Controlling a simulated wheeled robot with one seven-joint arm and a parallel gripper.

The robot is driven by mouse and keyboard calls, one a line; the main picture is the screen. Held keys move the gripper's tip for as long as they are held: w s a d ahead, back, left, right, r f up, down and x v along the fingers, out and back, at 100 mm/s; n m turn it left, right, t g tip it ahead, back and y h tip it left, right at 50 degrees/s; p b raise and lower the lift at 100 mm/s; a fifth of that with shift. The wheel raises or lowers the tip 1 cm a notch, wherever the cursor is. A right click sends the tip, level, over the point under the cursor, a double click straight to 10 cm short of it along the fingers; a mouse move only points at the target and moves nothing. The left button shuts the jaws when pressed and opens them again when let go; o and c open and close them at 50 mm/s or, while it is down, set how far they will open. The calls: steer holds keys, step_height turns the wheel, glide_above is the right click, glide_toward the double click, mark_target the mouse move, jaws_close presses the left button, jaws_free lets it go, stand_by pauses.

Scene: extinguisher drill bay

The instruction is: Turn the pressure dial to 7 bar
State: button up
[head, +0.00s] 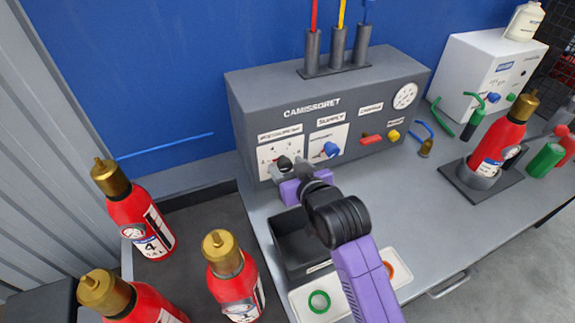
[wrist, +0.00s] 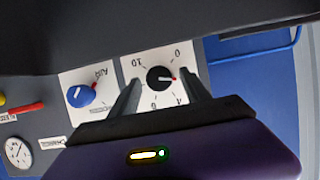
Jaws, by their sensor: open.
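The pressure dial is a black round knob (head: 285,162) on a white scale plate at the left of the grey panel's front. The marks 6 and 10 lie on the other side; the finger covers part of the scale. My gripper (head: 289,172) is at the dial, and its two fingers (wrist: 160,80) are open on either side of the knob. Contact cannot be told.
A blue supply knob (head: 331,149) sits just right of the dial, with a red lever (head: 371,139), yellow knob (head: 393,135) and gauge (head: 405,95) beyond. A dark open bin (head: 287,245) lies below the arm. Red extinguishers (head: 140,215) stand at the left.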

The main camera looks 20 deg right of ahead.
steer(key=shift+w, duration=0.15)
jaws_close()
stand_by(0.4)
steer(key=shift+d+m+y+p, duration=0.2)
steer(key=shift+m+y+p, duration=0.2)
steer(key=shift+m+y, duration=0.45)
steer(key=shift+f+m+y, duration=0.1)
steer(key=shift+m+y, duration=0.35)
steer(key=shift+m, duration=0.7)
